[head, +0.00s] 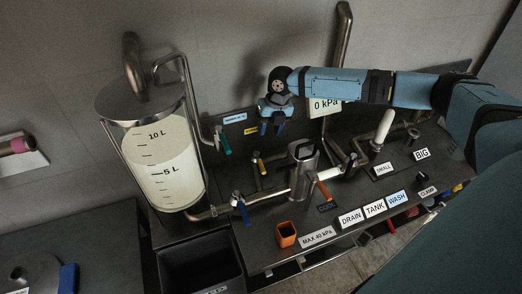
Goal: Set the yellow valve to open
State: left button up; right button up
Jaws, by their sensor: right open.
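The yellow valve (260,164) is a small valve with a short yellow handle on the pipework, right of the tank and left of the metal pump body. Its handle looks steep, nearly in line with the pipe below, but it is too small to tell its exact setting. My right gripper (271,127) comes in from the right and hangs above and slightly right of the yellow valve, fingers pointing down. It is open and empty, apart from the valve. My left gripper is not in view.
A clear tank (160,165) of pale liquid stands left. A green-handled valve (223,140), a blue-handled valve (241,210) and an orange-handled valve (323,189) are nearby. A metal pump body (303,170) and a gauge sign (326,106) stand close to the right arm.

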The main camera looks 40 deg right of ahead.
aim_at(261, 161)
pick_arm(q)
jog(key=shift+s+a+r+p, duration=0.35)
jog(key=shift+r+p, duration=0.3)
jog(key=shift+p, duration=0.3)
pick_arm(e)
jog(key=a+f, duration=0.1)
jog(key=f, duration=0.8)
jog(key=a+f, duration=0.1)
jog(key=f, duration=0.3)
jog(key=shift+w+a+f, duration=0.2)
jog(key=shift+w+a, duration=0.1)
jog(key=shift+w, duration=0.05)
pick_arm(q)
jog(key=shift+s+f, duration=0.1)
pick_arm(e)
grip_shut()
